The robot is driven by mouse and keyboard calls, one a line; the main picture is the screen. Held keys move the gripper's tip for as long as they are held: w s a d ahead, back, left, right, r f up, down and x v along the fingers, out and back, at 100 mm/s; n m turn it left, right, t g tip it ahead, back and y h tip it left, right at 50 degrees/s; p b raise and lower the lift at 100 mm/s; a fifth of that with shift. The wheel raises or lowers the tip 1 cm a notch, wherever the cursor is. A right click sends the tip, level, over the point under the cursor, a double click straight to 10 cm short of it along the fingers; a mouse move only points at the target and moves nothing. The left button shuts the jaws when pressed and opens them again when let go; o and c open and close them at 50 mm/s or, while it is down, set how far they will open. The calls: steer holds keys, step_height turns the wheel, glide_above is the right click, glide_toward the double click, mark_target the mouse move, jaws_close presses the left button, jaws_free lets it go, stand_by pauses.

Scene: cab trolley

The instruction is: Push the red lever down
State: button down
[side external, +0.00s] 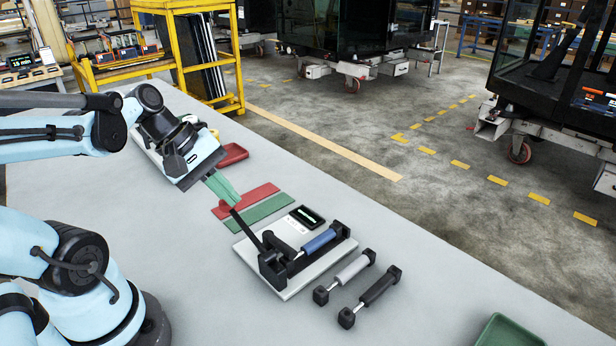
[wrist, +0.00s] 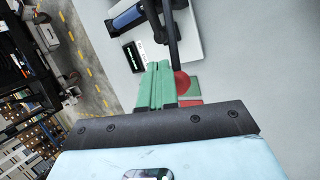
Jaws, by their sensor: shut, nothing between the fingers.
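The lever is a black arm (side external: 247,228) on a pale base plate (side external: 284,290), tilted up towards my gripper. In the wrist view its round red knob (wrist: 182,81) shows at the end of the black arm (wrist: 170,38). In the side view the knob is not clearly visible, near my fingertips. My gripper (side external: 234,200) has green fingers, shut and empty, pointing down at the lever's end. In the wrist view the fingers (wrist: 158,66) are just left of the knob. I cannot tell whether they touch it.
The plate carries a blue cylinder (side external: 319,242) and a small display (side external: 307,216). A grey cylinder (side external: 344,277) and a black one (side external: 370,296) lie to its right. Flat red (side external: 232,208) and green (side external: 259,212) strips lie behind. A green tray (side external: 510,333) stands front right.

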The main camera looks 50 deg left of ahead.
mark_target(223, 202)
steer(key=shift+a+f, duration=0.25)
steer(key=shift+f, duration=0.4)
steer(key=shift+a+f, duration=0.3)
steer(key=shift+f, duration=0.3)
steer(key=shift+a+f, duration=0.25)
steer(key=shift+f, duration=0.4)
stand_by(2.0)
steer(key=shift+r, duration=0.1)
stand_by(0.4)
steer(key=shift+d+r, duration=0.35)
steer(key=shift+r, duration=0.5)
steer(key=shift+d+r, duration=0.3)
steer(key=shift+r, duration=0.6)
steer(key=shift+d+r, duration=0.35)
steer(key=shift+r, duration=0.5)
steer(key=r, duration=0.1)
steer(key=d+r, duration=0.1)
steer(key=r, duration=0.2)
steer(key=shift+d+r, duration=0.35)
